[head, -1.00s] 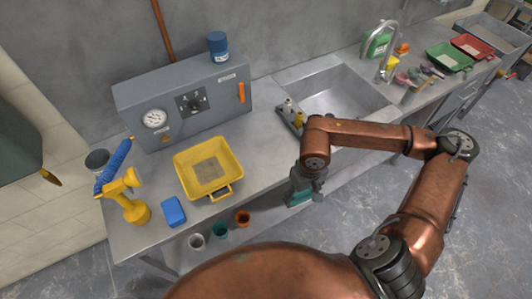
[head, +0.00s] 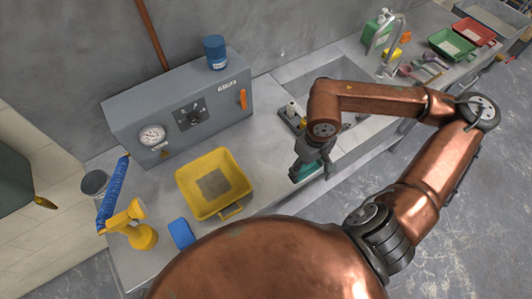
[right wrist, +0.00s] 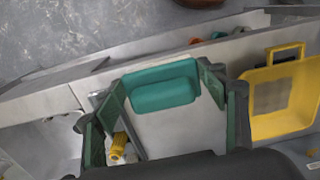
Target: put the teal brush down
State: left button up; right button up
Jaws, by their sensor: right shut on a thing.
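The teal brush (head: 305,173) is in the jaws of my right gripper (head: 312,162), over the worktop between the yellow tub and the sink. In the right wrist view the brush (right wrist: 162,86) shows as a teal block between the green fingers of the gripper (right wrist: 168,95). Part of the brush is hidden by the gripper in the head view. I cannot tell whether it touches the worktop (head: 262,142). My left gripper is not in view.
The yellow tub (head: 238,187) stands left of the gripper, with a blue block (head: 181,233) and yellow tool (head: 140,235) beyond. A grey gauge box (head: 185,115) backs the worktop. Bare worktop lies between tub and sink.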

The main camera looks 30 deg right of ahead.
jog(key=shift+w+a+f, duration=0.15)
jog(key=shift+w, duration=0.35)
jog(key=shift+w+a+f, duration=0.15)
jog(key=shift+w, duration=0.3)
jog(key=w+a+f, duration=0.1)
jog(key=w+f, duration=0.1)
jog(key=w, duration=0.1)
jog(key=w+a+f, duration=0.1)
jog(key=w+f, duration=0.2)
jog(key=w, duration=0.1)
jog(key=w+f+p, duration=0.1)
jog(key=w+f, duration=0.2)
jog(key=w, duration=0.1)
jog(key=shift+a+f, duration=0.25)
jog(key=shift+a, duration=0.15)
jog(key=f, duration=0.3)
jog(key=shift+w+a+f+p, duration=0.1)
jog(key=shift+w+f+p, duration=0.2)
jog(key=shift+w+f, duration=0.05)
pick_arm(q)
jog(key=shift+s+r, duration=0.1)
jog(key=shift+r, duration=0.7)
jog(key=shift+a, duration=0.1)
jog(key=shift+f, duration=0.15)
pick_arm(e)
jog(key=shift+f, duration=0.15)
jog(key=shift+f+b, duration=0.1)
jog(key=shift+b, duration=0.2)
jog(key=o, duration=1.2)
